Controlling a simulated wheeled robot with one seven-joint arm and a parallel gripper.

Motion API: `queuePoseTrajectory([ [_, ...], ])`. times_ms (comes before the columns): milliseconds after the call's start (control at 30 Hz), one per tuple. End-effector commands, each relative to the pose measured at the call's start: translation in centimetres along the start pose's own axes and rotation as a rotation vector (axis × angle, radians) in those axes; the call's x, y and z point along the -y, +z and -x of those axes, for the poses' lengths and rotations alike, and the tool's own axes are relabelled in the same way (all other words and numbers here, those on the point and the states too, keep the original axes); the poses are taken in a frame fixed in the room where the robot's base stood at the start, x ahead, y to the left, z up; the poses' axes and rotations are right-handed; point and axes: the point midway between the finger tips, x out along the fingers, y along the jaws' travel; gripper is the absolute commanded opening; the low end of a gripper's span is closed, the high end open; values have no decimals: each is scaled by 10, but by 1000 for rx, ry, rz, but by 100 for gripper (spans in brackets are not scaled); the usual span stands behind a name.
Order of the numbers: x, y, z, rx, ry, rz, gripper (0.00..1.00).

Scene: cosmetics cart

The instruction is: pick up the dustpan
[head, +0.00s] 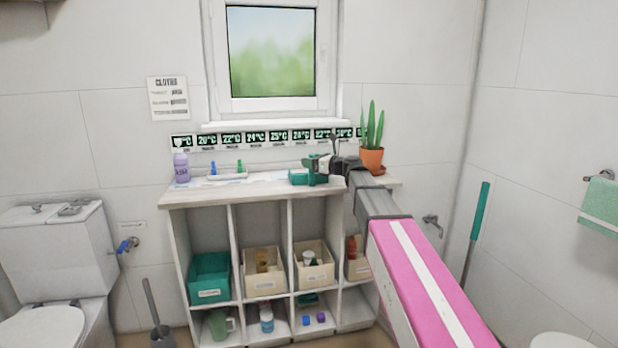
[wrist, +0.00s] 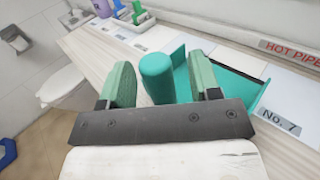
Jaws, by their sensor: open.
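The teal dustpan (wrist: 228,88) lies on the shelf top in the wrist view, beside a "No. 7" label. Its thick rounded handle (wrist: 157,78) points toward the camera. My gripper (wrist: 161,72) is open, with one green finger on each side of the handle. A small gap shows at each side, and I cannot tell whether either finger touches it. In the head view the dustpan (head: 299,177) is a small teal shape on the shelf top. My gripper (head: 319,169) is at its right and partly hides it.
A potted plant (head: 371,158) stands to the right of my gripper. A purple bottle (head: 181,168) and a tray (head: 228,176) with small bottles stand at the left of the shelf top (head: 262,190). Temperature labels line the wall behind. A "HOT PIPE" label (wrist: 290,53) shows in the wrist view.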

Motion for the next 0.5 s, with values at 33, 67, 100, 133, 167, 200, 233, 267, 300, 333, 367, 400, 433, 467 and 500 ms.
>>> queuePoseTrajectory([
  [33, 0, 0, -1, 0, 0, 0, 57],
  [67, 0, 0, -1, 0, 0, 0, 57],
  [100, 0, 0, 0, 0, -1, 0, 57],
  [133, 0, 0, 0, 0, 0, 0, 57],
  [167, 0, 0, 0, 0, -1, 0, 57],
  [200, 0, 0, 0, 0, 0, 0, 51],
  [233, 0, 0, 0, 0, 0, 0, 41],
  [267, 0, 0, 0, 0, 0, 0, 31],
  [300, 0, 0, 0, 0, 0, 0, 18],
  [333, 0, 0, 0, 0, 0, 0, 8],
  [367, 0, 0, 0, 0, 0, 0, 0],
  [400, 0, 0, 0, 0, 0, 0, 0],
  [433, 0, 0, 0, 1, 0, 0, 0],
  [467, 0, 0, 0, 1, 0, 0, 0],
  [500, 0, 0, 0, 1, 0, 0, 0],
])
